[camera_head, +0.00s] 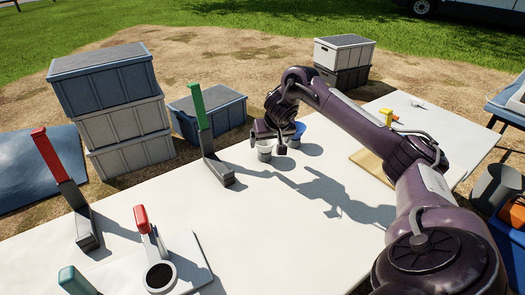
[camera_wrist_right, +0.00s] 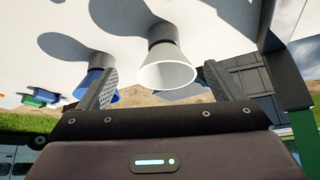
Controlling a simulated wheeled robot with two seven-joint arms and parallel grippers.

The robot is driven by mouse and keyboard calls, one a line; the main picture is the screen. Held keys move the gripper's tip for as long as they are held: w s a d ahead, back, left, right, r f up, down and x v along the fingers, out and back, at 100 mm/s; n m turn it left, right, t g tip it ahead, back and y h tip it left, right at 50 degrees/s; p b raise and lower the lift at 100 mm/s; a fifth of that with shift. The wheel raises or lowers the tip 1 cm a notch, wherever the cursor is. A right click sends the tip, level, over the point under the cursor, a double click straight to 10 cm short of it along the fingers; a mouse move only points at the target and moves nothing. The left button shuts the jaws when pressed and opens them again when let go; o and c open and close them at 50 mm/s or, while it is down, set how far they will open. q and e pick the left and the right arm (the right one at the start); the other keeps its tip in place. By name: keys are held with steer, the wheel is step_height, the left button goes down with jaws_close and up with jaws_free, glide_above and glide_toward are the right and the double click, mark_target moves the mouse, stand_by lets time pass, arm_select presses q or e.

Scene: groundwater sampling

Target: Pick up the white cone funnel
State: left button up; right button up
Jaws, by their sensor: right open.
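The white cone funnel (camera_wrist_right: 167,70) shows in the right wrist view, its wide rim toward the camera and its dark stem behind. In the head view it shows as a small pale cone (camera_head: 264,154) on the white table, partly under my right gripper. My right gripper (camera_head: 272,142) is open at the far part of the table. In the wrist view its two fingers (camera_wrist_right: 160,88) stand one on each side of the white funnel, with gaps and no visible grip. My left gripper is not in view.
A blue funnel (camera_wrist_right: 103,85) stands close beside the white one, partly behind one finger. A green-handled upright stand (camera_head: 200,106) is left of the gripper. Red-handled stands (camera_head: 48,155) are further left. Stacked crates (camera_head: 105,75) sit beyond the white table (camera_head: 270,240), whose middle is clear.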

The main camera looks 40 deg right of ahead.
mark_target(265, 149)
steer(key=x, duration=0.4)
steer(key=b+x, duration=0.1)
steer(key=x, duration=0.1)
steer(key=shift+w+a+f, duration=0.25)
steer(key=shift+w, duration=0.05)
steer(key=shift+w+d+f, duration=0.1)
steer(key=shift+w+f, duration=0.05)
steer(key=shift+f, duration=0.15)
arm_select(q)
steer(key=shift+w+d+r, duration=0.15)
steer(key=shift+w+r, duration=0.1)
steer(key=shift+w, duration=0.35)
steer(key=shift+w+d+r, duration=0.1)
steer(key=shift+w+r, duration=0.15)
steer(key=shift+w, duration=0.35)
arm_select(e)
steer(key=shift+r, duration=0.1)
steer(key=shift+c, duration=0.2)
steer(key=c, duration=1)
